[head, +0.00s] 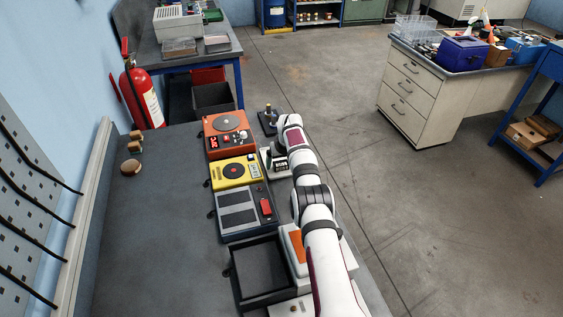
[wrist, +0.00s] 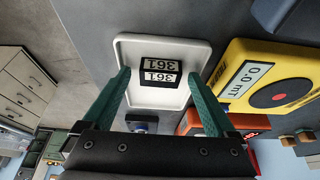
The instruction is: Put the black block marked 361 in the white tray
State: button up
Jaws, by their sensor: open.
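The black block marked 361 (wrist: 160,73) sits inside the white tray (wrist: 158,99) in the wrist view, its white labels showing upside down. It lies within the tray's rim on all sides. My gripper (wrist: 159,82) is open, with one green finger on each side of the block and visible gaps between them. In the head view the white tray (head: 283,174) shows beside the yellow meter, with the block (head: 281,164) in it, partly hidden under my wrist. The fingers are hard to make out there.
The yellow meter (head: 236,173) and orange device (head: 228,134) stand left of the tray. A grey device with a red switch (head: 240,210) and an empty black bin (head: 262,268) are nearer. The bench's left side (head: 150,230) is mostly clear.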

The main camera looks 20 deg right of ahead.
jog(key=shift+s+r, duration=0.1)
jog(key=shift+r, duration=0.5)
jog(key=s+a+r+m+g, duration=0.1)
jog(key=s+a+r, duration=0.1)
jog(key=s+r, duration=0.55)
jog(key=s+a+r, duration=0.2)
jog(key=s+r, duration=0.2)
jog(key=r, duration=0.6)
jog(key=s+a+r+m+g+y, duration=0.1)
jog(key=s+a+r, duration=0.2)
jog(key=s, duration=0.6)
jog(key=s+a+r+m+g, duration=0.1)
jog(key=s+a+r, duration=0.2)
jog(key=s, duration=0.5)
jog(key=s+a+f+m+g, duration=0.1)
jog(key=s+a+f, duration=0.1)
jog(key=s, duration=1)
jog(key=s+a+f+m+y, duration=0.1)
jog(key=s+a+f, duration=0.1)
jog(key=s, duration=1)
jog(key=shift+a+g, duration=0.25)
jog(key=shift+g, duration=0.15)
